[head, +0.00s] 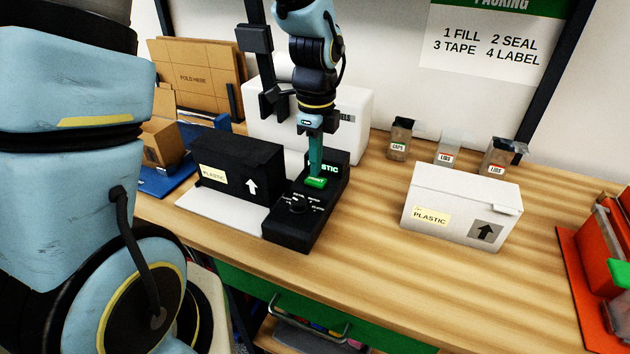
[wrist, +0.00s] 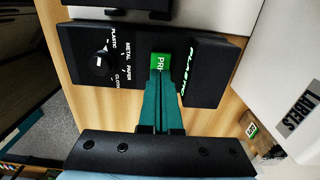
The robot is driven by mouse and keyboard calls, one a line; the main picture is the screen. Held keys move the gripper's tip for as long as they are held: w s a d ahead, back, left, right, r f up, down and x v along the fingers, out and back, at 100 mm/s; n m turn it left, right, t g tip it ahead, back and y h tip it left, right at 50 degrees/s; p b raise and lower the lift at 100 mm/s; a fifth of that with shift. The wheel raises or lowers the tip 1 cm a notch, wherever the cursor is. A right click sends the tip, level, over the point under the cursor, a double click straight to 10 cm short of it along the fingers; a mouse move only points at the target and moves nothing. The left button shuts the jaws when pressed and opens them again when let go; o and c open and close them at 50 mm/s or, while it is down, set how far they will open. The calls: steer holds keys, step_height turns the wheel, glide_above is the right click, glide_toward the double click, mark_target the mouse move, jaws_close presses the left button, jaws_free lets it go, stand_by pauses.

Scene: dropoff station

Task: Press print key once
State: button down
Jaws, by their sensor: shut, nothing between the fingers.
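The green print key (head: 316,182) sits on a black control box (head: 290,230) on the bench. The key also shows in the wrist view (wrist: 161,61), partly covered by my fingertips. The box has a round selector knob (wrist: 101,62) with labels around it and a display (wrist: 192,68) reading PLASTIC. My gripper (head: 315,172) points down at the key, its teal fingers shut with nothing between them. In the wrist view the fingertips (wrist: 161,75) overlap the key's near edge. I cannot tell whether they touch it.
A black PLASTIC box (head: 235,170) stands close left of the control box on a pale plate (head: 210,218). A white PLASTIC box (head: 455,205) stands to the right, with bare wood between. A white LABELS box (head: 350,105) and several small jars (head: 447,148) stand behind.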

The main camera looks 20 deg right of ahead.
mark_target(316, 180)
steer(key=shift+f+b, duration=0.6)
steer(key=shift+f, duration=0.35)
stand_by(0.7)
step_height(316, 180, up, 7)
steer(key=p, duration=0.6)
steer(key=shift+r+p, duration=0.1)
steer(key=shift+p, duration=0.3)
stand_by(0.6)
